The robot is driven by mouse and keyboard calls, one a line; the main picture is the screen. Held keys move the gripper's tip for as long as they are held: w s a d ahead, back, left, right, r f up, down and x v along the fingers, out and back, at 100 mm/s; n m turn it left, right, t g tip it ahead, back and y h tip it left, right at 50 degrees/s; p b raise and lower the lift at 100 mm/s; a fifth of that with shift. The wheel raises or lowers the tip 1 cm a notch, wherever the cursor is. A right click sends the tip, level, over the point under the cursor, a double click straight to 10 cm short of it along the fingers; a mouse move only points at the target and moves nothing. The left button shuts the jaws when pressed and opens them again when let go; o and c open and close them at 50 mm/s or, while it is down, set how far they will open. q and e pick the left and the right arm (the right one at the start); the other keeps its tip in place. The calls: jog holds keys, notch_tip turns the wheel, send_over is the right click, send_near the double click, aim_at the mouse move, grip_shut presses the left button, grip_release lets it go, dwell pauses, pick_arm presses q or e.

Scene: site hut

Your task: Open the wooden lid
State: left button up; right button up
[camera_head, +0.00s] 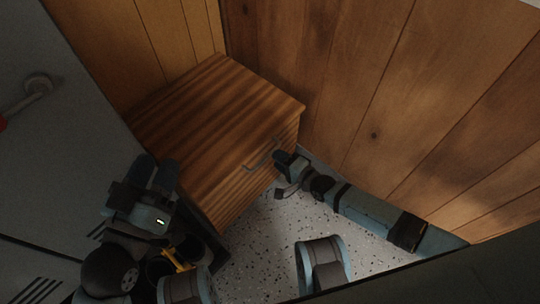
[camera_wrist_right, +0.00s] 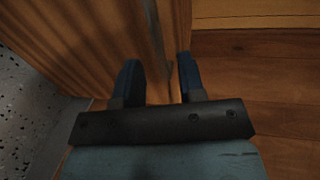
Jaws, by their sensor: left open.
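The wooden lid (camera_head: 215,100) is the flat, striped brown top of a wooden box and lies closed on it. A thin metal handle (camera_head: 262,160) sticks out from the box's front, just below the lid's edge. My right gripper (camera_head: 283,160) is at the right end of the handle. In the right wrist view, its two blue fingers (camera_wrist_right: 158,82) are apart, with a thin grey bar, seemingly the handle (camera_wrist_right: 156,40), between them; I cannot tell whether they touch it. My left gripper (camera_head: 157,172) is open and empty, left of the box's front corner.
Plank walls (camera_head: 380,90) stand close behind and to the right of the box. The speckled floor (camera_head: 265,230) in front of the box is clear apart from my arms.

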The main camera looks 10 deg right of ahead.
aim_at(270, 153)
pick_arm(q)
jog(key=shift+f+g+b, duration=0.4)
jog(key=shift+f+b, duration=0.15)
jog(key=shift+f, duration=0.55)
pick_arm(e)
jog(key=shift+x, duration=2.25)
pick_arm(q)
jog(key=shift+d, duration=0.1)
pick_arm(e)
jog(key=shift+c, duration=0.2)
pick_arm(q)
jog(key=shift+w, duration=0.1)
pick_arm(e)
grip_shut()
